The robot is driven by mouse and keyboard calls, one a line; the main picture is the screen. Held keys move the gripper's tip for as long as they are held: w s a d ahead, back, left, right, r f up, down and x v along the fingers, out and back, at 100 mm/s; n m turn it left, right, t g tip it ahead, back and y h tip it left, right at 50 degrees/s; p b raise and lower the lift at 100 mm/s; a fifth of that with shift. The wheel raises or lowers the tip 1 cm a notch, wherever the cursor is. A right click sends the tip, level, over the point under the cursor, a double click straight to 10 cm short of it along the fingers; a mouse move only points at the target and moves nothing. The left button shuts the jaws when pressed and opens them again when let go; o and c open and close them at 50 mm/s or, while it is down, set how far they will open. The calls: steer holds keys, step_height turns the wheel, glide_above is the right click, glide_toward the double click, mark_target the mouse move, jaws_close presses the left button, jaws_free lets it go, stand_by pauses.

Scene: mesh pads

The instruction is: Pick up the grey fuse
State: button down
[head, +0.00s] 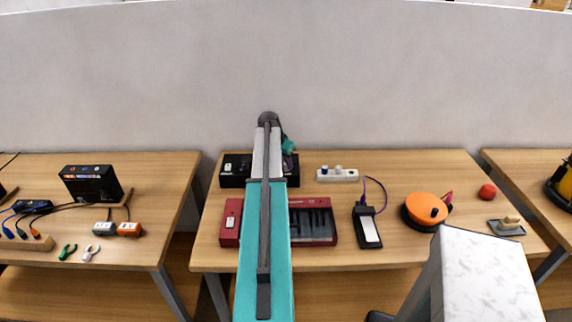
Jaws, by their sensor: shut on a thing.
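My gripper (288,147) is at the far end of my arm, over the right part of a black box (234,181) at the back of the middle table. It is small and partly covered by my arm. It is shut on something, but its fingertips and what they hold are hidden. I cannot make out the grey fuse. The black box has small pale and purple parts on its top, too small to tell apart. A white block (346,176) with small knobs lies just right of the black box.
A red device (325,240) lies under my arm. A black charger with a purple cable (367,228), an orange round thing (427,207), a red ball (487,191) and a grey tray (508,232) lie to the right. A wall stands behind. Bare wood (410,170) shows at the back right.

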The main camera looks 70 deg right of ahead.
steer(key=shift+r+b, duration=0.9)
steer(key=shift+r, duration=0.8)
steer(key=s+a+b, duration=0.2)
steer(key=a, duration=0.5)
steer(key=s+a+r+b, duration=0.1)
steer(key=a+b, duration=0.1)
steer(key=a, duration=0.6)
steer(key=shift+s+a+r, duration=0.25)
steer(key=shift+s+a, duration=0.05)
steer(key=shift+s, duration=0.05)
steer(key=shift+r, duration=0.25)
steer(key=shift+r+p, duration=0.3)
steer(key=shift+p, duration=0.05)
steer(key=shift+r+p, duration=1.05)
steer(key=shift+r, duration=0.45)
step_height(320, 180, up, 3)
steer(key=shift+f+p, duration=0.1)
steer(key=shift+p, duration=0.9)
